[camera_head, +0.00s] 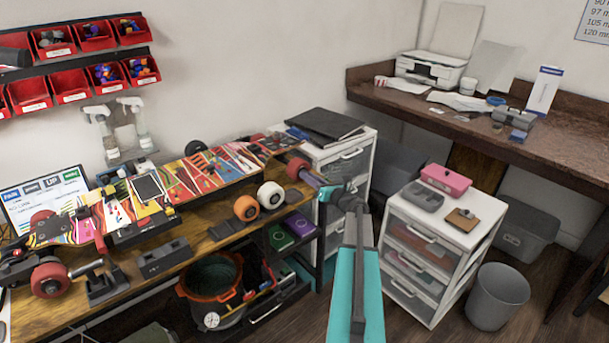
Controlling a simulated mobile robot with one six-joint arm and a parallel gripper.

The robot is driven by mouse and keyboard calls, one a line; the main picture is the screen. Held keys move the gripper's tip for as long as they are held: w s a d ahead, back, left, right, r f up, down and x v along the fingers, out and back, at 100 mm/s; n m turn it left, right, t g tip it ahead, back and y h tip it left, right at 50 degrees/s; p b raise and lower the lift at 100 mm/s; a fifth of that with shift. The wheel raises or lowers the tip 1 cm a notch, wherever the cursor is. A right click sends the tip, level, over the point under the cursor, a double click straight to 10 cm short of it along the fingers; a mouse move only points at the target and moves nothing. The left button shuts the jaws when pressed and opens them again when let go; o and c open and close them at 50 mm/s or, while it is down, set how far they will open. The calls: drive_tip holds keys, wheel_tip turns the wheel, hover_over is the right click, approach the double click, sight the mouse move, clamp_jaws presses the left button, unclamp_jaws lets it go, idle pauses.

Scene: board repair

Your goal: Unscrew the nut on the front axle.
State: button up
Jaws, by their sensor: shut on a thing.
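A colourful skateboard deck (118,212) lies on the wooden workbench (60,318) at the left. A red wheel (50,279) is at its near left end, beside dark metal parts, and a second red wheel (42,219) is behind it. The axle nut is too small to make out. My gripper (320,190) is at the bench's right end, well to the right of these wheels. It is shut on a reddish-purple piece (311,178) with a round red end (297,167). My gripper partly hides this piece, and I cannot tell what it is.
An orange wheel (246,208) and a white wheel (271,195) stand at the bench's front edge. A dark block (164,259) sits on the bench. Spray bottles (138,124) stand behind. White drawers (415,262) and a grey bin (498,297) are at right.

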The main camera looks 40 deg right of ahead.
drive_tip(key=shift+f+n+b, duration=0.15)
drive_tip(key=shift+n+b, duration=0.45)
drive_tip(key=shift+b, duration=0.45)
clamp_jaws()
drive_tip(key=n+b, duration=0.4)
drive_tip(key=b, duration=0.1)
drive_tip(key=shift+b, duration=0.4)
drive_tip(key=shift+n+b, duration=1.2)
drive_tip(key=shift+b, duration=0.35)
drive_tip(key=n+b, duration=0.3)
drive_tip(key=b, duration=0.1)
drive_tip(key=shift+r+n+b, duration=0.2)
drive_tip(key=shift+n+b, duration=0.2)
drive_tip(key=shift+b, duration=0.15)
